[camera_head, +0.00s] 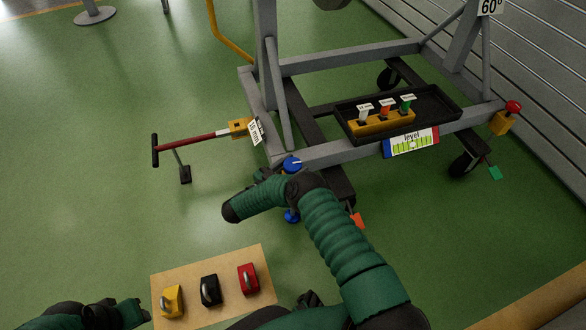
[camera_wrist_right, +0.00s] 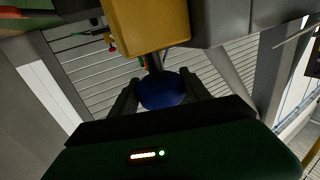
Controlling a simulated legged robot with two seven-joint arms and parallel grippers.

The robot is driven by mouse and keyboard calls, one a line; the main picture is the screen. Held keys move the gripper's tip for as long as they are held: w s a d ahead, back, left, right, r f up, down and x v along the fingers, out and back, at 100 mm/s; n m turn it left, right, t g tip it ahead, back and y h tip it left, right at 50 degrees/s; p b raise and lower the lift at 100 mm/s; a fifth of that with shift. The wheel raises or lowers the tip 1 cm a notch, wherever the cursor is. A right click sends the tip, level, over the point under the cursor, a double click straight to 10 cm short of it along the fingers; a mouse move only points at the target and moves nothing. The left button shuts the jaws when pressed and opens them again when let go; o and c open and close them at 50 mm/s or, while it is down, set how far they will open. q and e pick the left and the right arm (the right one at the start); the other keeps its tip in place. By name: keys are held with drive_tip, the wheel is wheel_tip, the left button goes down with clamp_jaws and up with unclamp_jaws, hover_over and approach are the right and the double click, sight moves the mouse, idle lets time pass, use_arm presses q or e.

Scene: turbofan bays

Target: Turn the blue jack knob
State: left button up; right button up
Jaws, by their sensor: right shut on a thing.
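The blue jack knob (camera_head: 292,164) sits at the near corner of the grey stand, with a white mark on its top. My right gripper (camera_head: 273,174) is at it, partly hidden behind my own green arm. In the right wrist view the blue knob (camera_wrist_right: 162,91) lies between the two dark fingers of my right gripper (camera_wrist_right: 161,94), which are shut on it. Another blue part (camera_head: 291,217) shows below, mostly covered by my arm.
The grey stand (camera_head: 345,57) carries a black tray (camera_head: 440,101) and a level gauge (camera_head: 411,142). A red-handled bar (camera_head: 190,142) sticks out left. A board (camera_head: 212,255) with yellow, black and red padlock-like pieces lies in front.

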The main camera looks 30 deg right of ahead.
drive_tip(key=m+g+b, duration=0.2)
drive_tip(key=g, duration=0.1)
drive_tip(key=g+b, duration=0.1)
drive_tip(key=b, duration=0.1)
drive_tip(key=shift+f+m, duration=0.3)
drive_tip(key=shift+m, duration=0.1)
drive_tip(key=shift+r+m+g+b, duration=0.3)
drive_tip(key=shift+m+g+b, duration=0.4)
drive_tip(key=shift+g+b, duration=0.45)
drive_tip(key=o, duration=1.4)
